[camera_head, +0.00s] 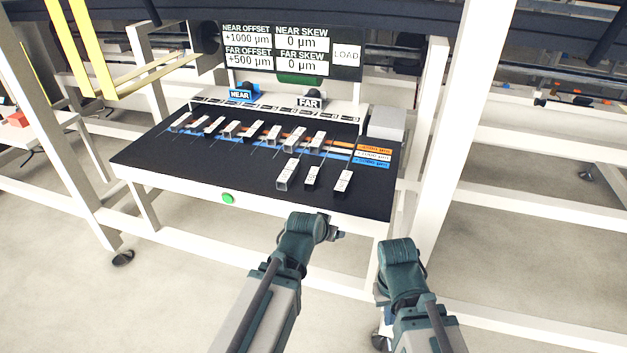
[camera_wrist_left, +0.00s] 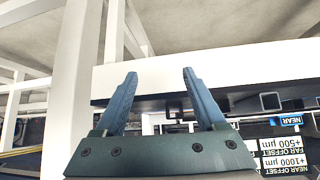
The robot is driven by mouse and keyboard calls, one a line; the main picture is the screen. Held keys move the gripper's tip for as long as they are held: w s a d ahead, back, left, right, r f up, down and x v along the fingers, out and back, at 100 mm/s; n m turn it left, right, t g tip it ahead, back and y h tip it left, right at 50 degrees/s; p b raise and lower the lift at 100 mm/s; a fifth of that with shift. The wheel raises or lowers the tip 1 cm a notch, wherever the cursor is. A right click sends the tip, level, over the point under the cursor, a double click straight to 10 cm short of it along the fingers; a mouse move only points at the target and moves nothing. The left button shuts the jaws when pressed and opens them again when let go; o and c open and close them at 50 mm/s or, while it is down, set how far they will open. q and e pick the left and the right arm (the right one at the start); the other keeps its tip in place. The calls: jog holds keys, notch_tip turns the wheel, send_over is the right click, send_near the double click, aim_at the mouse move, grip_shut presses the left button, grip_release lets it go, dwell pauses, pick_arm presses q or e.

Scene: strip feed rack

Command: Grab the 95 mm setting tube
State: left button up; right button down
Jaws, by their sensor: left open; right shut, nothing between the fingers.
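Several square setting tubes lie on the dark table top in the head view. A back row (camera_head: 249,131) runs across it, and three stand apart nearer the front: a left one (camera_head: 287,174), a middle one (camera_head: 312,177) and a right one (camera_head: 343,182). Their labels are too small to read, so I cannot tell which is 95 mm. My left gripper (camera_wrist_left: 158,85) is open and empty in the left wrist view, facing the table's white edge. My right gripper (camera_head: 381,296) is shut and empty, in front of the table and mostly hidden by its own wrist.
The table (camera_head: 150,182) has a white front edge with a green button (camera_head: 228,198). Behind the tubes are a NEAR knob (camera_head: 241,94), a FAR knob (camera_head: 308,102) and a display (camera_head: 292,49). A white post (camera_head: 465,120) rises at the right. The table's front left is clear.

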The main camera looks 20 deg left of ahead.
aim_at(311, 179)
pick_arm(q)
jog(key=w+a+r+n+t+y, duration=0.2)
jog(key=w+a+r+t, duration=0.3)
jog(key=a+r, duration=0.35)
jog(key=b+x, duration=0.1)
jog(key=x, duration=0.2)
jog(key=b+x, duration=0.1)
jog(key=x, duration=0.2)
jog(key=b+x, duration=0.1)
jog(key=x, duration=0.2)
jog(key=shift+a+f, duration=0.15)
jog(key=shift+f, duration=0.15)
jog(key=shift+a+b+x, duration=0.2)
jog(key=shift+b+x, duration=0.9)
jog(key=shift+x, duration=1.55)
jog(key=shift+r, duration=0.15)
jog(key=shift+c, duration=0.4)
grip_shut()
